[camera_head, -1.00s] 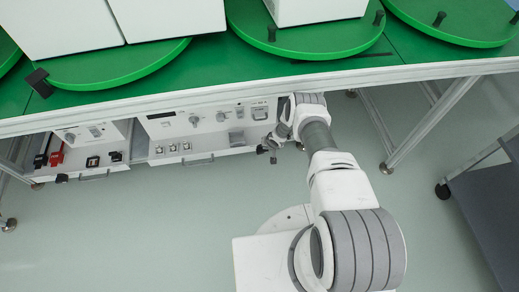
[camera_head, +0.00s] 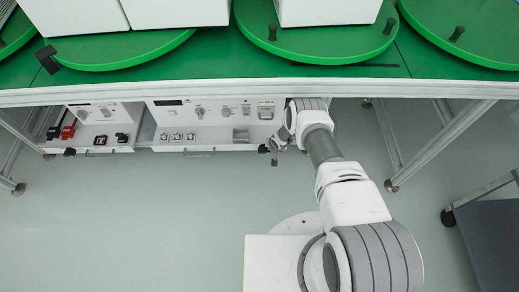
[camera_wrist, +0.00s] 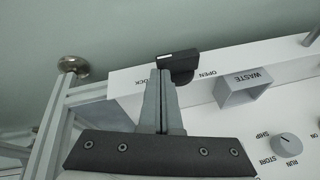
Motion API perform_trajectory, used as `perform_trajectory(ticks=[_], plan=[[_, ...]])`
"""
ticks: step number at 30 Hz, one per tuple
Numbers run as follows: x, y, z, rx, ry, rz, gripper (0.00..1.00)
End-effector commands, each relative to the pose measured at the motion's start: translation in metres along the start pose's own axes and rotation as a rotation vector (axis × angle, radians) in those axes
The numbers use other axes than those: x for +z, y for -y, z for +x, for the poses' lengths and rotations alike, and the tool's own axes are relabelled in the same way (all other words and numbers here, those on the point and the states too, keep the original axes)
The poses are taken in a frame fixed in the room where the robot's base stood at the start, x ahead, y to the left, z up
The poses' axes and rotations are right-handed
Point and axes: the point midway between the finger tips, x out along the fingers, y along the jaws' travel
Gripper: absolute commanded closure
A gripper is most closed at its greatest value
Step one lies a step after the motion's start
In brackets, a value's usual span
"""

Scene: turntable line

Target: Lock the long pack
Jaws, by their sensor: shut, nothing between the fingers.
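A black lever knob (camera_wrist: 178,66) with a small white mark sits at the edge of the white control panel (camera_wrist: 120,77), between the printed words LOCK and OPEN. Its white-marked end lies toward the LOCK side; I cannot tell its exact setting. My gripper (camera_wrist: 163,76) is shut and empty, with its fingertips right beside the knob, partly covering its lower left. I cannot tell whether they touch. In the head view my gripper (camera_head: 272,150) is at the panel's right end, small and partly hidden by the arm. I cannot tell which object is the long pack.
A grey box marked WASTE (camera_wrist: 242,92) and a round knob marked SHIP, STORE and RUN (camera_wrist: 287,145) are on the panel. A table frame post (camera_wrist: 62,115) stands at left. Green turntables (camera_head: 320,45) with white boxes are above. A dark cart (camera_head: 485,230) stands right.

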Motion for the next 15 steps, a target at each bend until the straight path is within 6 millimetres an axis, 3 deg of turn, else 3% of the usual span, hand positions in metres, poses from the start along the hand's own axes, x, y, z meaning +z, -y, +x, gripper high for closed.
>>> perform_trajectory(ticks=[15], plan=[[0.0024,-0.0087,0.0066,0.003,0.002,0.001,1.00]])
